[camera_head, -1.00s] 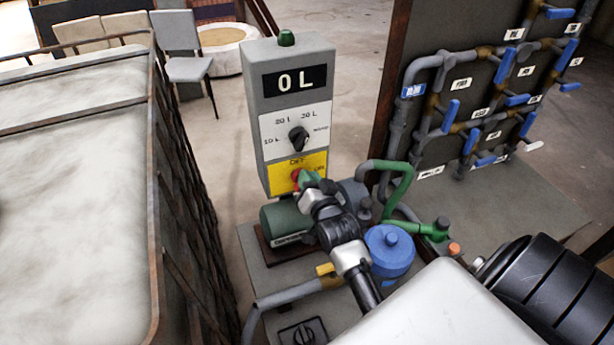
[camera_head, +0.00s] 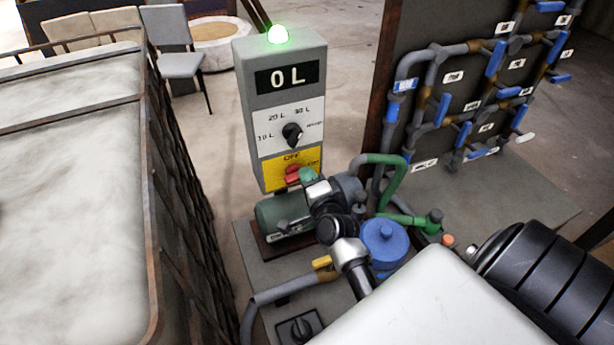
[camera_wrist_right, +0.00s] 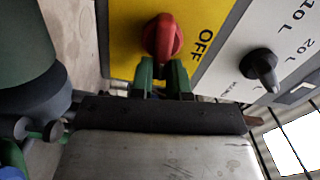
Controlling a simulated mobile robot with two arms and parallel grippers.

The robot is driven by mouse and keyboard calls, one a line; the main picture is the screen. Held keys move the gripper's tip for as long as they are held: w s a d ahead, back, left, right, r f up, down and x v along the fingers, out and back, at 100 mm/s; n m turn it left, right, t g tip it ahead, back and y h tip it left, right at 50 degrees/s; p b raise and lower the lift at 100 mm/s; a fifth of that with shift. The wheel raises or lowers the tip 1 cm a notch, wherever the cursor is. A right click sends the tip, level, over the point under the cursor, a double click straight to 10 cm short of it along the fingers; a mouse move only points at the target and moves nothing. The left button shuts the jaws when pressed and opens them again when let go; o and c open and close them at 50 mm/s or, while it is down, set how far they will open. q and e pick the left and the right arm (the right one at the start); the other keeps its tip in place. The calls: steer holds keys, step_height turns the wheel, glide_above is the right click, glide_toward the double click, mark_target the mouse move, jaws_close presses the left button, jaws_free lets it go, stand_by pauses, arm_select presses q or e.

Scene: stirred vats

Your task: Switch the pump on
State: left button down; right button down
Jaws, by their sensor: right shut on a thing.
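The red pump switch (camera_head: 292,176) is on the yellow lower panel of a grey control box (camera_head: 255,120), below the word OFF. It also shows in the right wrist view (camera_wrist_right: 163,37), its handle lying sideways across the panel toward ON. My right gripper (camera_head: 308,176) has its green fingertips shut on the switch's right end; the ON label is partly hidden by it. The fingertips show in the wrist view (camera_wrist_right: 161,72). The green lamp (camera_head: 277,36) on top of the box is lit. The pump's green motor (camera_head: 280,213) stands below. My left gripper is not in view.
The display (camera_head: 288,77) reads 0 L above a black dial (camera_head: 292,134). A blue-lidded vessel (camera_head: 384,238) and green pipes (camera_head: 400,170) crowd my right arm. A caged tank (camera_head: 75,200) fills the left. Blue-handled valves (camera_head: 495,58) hang on the right board.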

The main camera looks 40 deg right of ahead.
steer(key=shift+f+m, duration=0.2)
steer(key=shift+m, duration=0.6)
steer(key=c, duration=1.1)
jaws_free()
steer(key=b+v, duration=0.3)
steer(key=v, duration=0.8)
steer(key=shift+d, duration=0.1)
